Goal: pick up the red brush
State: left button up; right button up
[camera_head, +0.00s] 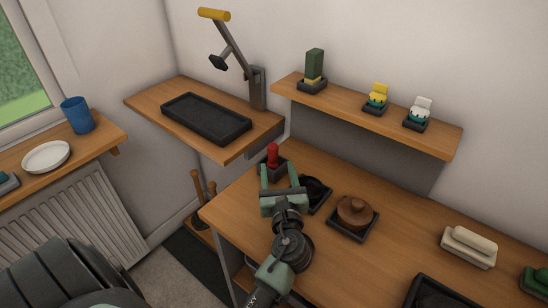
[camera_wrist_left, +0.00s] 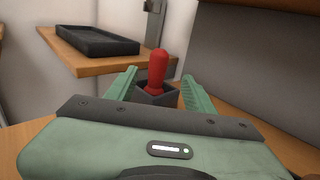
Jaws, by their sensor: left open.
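The red brush (camera_head: 273,153) stands upright in a small dark holder (camera_wrist_left: 146,97) at the back left of the wooden bench top. Only its red upper part shows clearly; its lower end is hidden in the holder. My left gripper (camera_head: 281,172) is open and empty, just in front of the brush. In the left wrist view the red brush (camera_wrist_left: 157,70) shows between the two green fingers, beyond or near their tips; I cannot tell the exact gap. My right gripper is not in view.
On the bench top, a round brown lidded thing (camera_head: 354,211) sits on a dark tray, right of a black dish (camera_head: 315,190). A cream brush (camera_head: 469,246) lies further right. A shelf (camera_head: 370,117) overhangs behind. A side shelf holds a black tray (camera_head: 205,117).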

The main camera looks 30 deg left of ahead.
aim_at(273, 155)
pick_arm(q)
jog(key=x, duration=0.2)
jog(key=shift+w+a, duration=0.6)
jog(key=shift+w, duration=0.1)
jog(key=p+x, duration=0.1)
jog(key=x, duration=0.3)
jog(key=shift+w+a, duration=0.1)
jog(key=shift+a, duration=0.25)
grip_shut()
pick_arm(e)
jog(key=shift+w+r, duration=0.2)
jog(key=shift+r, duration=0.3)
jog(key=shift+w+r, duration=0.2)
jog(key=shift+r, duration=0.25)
